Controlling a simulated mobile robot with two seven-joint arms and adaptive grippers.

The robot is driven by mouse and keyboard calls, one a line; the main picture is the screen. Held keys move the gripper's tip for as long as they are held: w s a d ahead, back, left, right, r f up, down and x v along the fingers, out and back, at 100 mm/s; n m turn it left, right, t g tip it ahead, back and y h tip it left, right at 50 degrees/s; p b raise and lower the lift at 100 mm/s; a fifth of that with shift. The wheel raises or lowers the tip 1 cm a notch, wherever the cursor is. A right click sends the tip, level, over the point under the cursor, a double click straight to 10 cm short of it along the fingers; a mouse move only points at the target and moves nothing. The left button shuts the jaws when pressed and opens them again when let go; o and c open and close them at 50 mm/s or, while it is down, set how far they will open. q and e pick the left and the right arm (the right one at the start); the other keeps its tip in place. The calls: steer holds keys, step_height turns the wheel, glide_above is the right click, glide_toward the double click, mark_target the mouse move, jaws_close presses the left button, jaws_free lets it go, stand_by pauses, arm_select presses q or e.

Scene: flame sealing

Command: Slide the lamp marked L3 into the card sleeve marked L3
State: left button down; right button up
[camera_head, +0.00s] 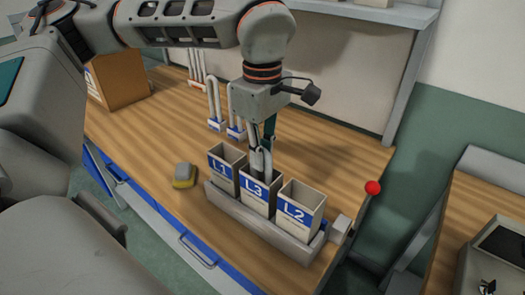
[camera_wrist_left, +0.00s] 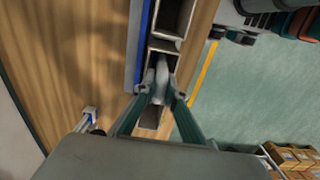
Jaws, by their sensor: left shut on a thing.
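Card sleeves marked L1 (camera_head: 220,170), L3 (camera_head: 256,194) and L2 (camera_head: 298,215) stand in a row in a grey rack (camera_head: 262,231). My left gripper (camera_head: 262,148) points down over the L3 sleeve, shut on a pale U-shaped lamp (camera_head: 267,165). The lamp's lower part appears to be in the mouth of the L3 sleeve; its lower end is hidden. No mark on the lamp can be read. The left wrist view shows the lamp (camera_wrist_left: 162,70) between the fingertips (camera_wrist_left: 160,95), over the middle sleeve. My right gripper is not in view.
Other pale lamps (camera_head: 214,108) with blue-marked bases stand behind the rack. A yellow and grey block (camera_head: 184,175) lies left of it. A brown box (camera_head: 122,78) is at the back left.

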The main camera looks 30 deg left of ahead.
arm_select(q)
steer(key=shift+f, duration=0.1)
steer(key=c, duration=2)
jaws_free()
steer(key=c, duration=0.4)
steer(key=shift+o, duration=0.2)
